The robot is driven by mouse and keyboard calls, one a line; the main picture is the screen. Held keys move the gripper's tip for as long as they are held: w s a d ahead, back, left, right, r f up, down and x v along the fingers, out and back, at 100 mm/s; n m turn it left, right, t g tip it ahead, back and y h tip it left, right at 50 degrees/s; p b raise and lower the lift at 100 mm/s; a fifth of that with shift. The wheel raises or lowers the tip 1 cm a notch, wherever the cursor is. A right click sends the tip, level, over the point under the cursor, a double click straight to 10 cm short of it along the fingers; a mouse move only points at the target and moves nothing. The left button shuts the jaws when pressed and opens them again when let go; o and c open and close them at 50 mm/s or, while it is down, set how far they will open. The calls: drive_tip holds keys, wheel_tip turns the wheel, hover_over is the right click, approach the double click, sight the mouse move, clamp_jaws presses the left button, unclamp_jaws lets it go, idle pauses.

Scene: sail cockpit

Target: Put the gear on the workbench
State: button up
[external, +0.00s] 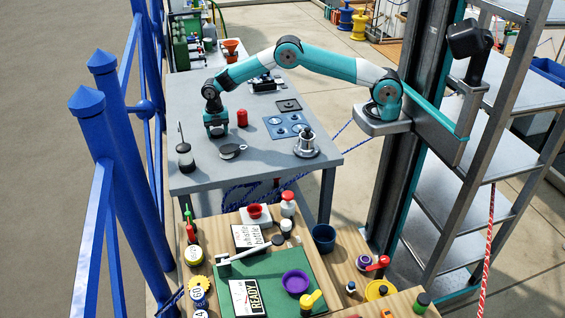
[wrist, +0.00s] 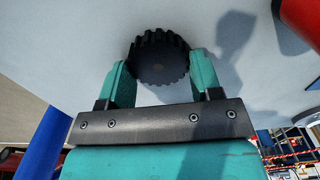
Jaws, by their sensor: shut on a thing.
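My gripper (external: 216,133) is over the left part of the grey workbench (external: 190,95), pointing down. In the wrist view my gripper (wrist: 161,74) has its teal fingers on either side of a dark toothed gear (wrist: 161,62) and is shut on it. The pale bench top fills the background behind the gear in the wrist view. I cannot tell whether the gear touches the bench top.
A red cylinder (external: 242,118) stands just right of my gripper. A round black-and-white item (external: 231,151) and a dark bottle (external: 185,157) are in front. A blue plate (external: 287,126) and a metal flanged part (external: 306,146) lie to the right. Blue railing posts (external: 115,150) border the left.

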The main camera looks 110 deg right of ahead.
sight(217, 132)
drive_tip(key=o, duration=1)
drive_tip(key=shift+f, duration=0.1)
wheel_tip(217, 132, up, 12)
drive_tip(key=b, duration=0.2)
drive_tip(key=s+a+r+m, duration=0.1)
drive_tip(key=s+a+r, duration=0.25)
drive_tip(key=a, duration=0.45)
drive_tip(key=s+a+r+m, duration=0.2)
drive_tip(key=a+r, duration=0.3)
drive_tip(key=a, duration=0.2)
drive_tip(key=s+a+r+m+y, duration=0.2)
drive_tip(key=s+a+r, duration=0.1)
drive_tip(key=s+a, duration=0.7)
drive_tip(key=s+a+m, duration=0.2)
drive_tip(key=s+a, duration=0.1)
drive_tip(key=s, duration=0.5)
drive_tip(key=s+a+f+m+y, duration=0.1)
drive_tip(key=s+a, duration=0.3)
drive_tip(key=s, duration=0.4)
drive_tip(key=s+a+m+y, duration=0.1)
drive_tip(key=s+a+m, duration=0.2)
drive_tip(key=s, duration=0.5)
drive_tip(key=shift+s+a+f, duration=0.3)
drive_tip(key=shift+a+f, duration=0.1)
drive_tip(key=shift+a, duration=0.25)
